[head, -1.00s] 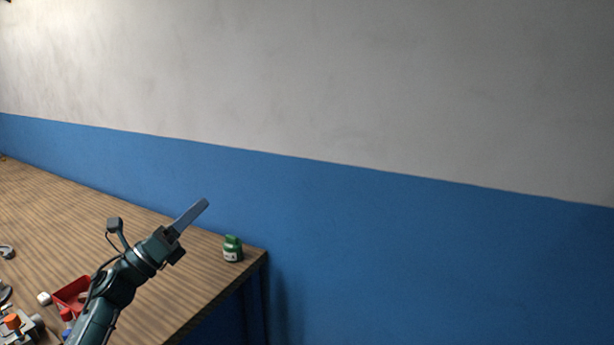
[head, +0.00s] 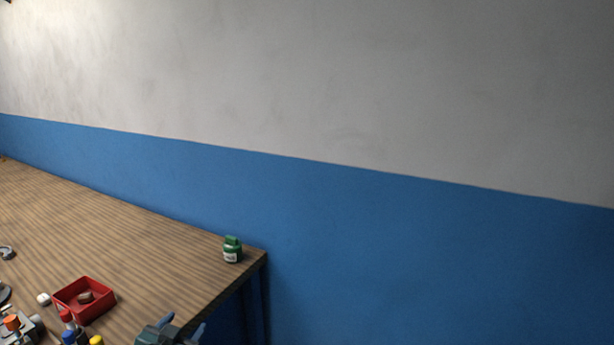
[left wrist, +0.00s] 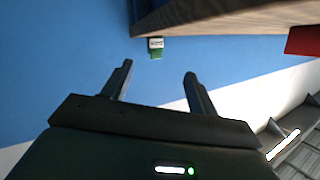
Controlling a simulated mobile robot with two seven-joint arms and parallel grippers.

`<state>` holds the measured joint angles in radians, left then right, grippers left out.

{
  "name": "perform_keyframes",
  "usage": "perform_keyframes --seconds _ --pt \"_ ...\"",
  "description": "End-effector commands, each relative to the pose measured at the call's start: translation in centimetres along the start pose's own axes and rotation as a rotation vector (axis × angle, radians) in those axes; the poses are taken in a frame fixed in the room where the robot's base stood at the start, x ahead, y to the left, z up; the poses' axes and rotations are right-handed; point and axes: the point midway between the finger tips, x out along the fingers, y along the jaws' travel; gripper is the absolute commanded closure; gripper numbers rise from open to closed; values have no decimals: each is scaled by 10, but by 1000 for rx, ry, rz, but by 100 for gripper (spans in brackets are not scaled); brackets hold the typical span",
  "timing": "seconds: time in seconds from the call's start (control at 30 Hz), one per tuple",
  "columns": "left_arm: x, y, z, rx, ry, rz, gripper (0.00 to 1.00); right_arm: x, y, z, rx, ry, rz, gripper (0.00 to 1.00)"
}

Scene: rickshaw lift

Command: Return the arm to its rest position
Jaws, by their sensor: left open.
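My left gripper (head: 183,326) shows at the bottom of the head view, low by the front edge of the wooden workbench (head: 150,235). In the left wrist view its two fingers (left wrist: 158,80) are spread apart with nothing between them. The rest of the left arm is out of the head view. My right gripper is in neither view.
A green container (head: 232,250) stands at the bench's right corner. A red tray (head: 84,300) holds a small brownish object. Bottles with red, blue and yellow caps (head: 82,338) stand at the lower left. A blue and grey wall (head: 400,240) lies behind; the bench's middle is clear.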

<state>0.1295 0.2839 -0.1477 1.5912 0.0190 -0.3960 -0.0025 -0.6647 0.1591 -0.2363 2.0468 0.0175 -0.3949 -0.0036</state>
Motion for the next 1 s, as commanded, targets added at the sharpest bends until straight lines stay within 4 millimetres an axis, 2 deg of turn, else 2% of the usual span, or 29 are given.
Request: perform_keyframes --seconds 0.03,0.17,0.2,0.3,0.4,0.5,0.67,1.0 --pt "-21 27 27 -14 -35 40 41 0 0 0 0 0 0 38" --pt "-82 87 78 -60 -112 133 41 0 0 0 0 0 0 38" --pt "-103 103 90 -78 -137 159 41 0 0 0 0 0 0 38" --pt "-154 137 113 -126 -193 214 41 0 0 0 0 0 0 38" --pt "-195 160 126 -168 -238 250 41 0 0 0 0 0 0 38" --pt "-223 174 131 -199 -269 272 41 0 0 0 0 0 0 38" --pt "-241 182 134 -219 -289 285 41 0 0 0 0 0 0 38" --pt "-241 182 134 -219 -290 285 41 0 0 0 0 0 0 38"
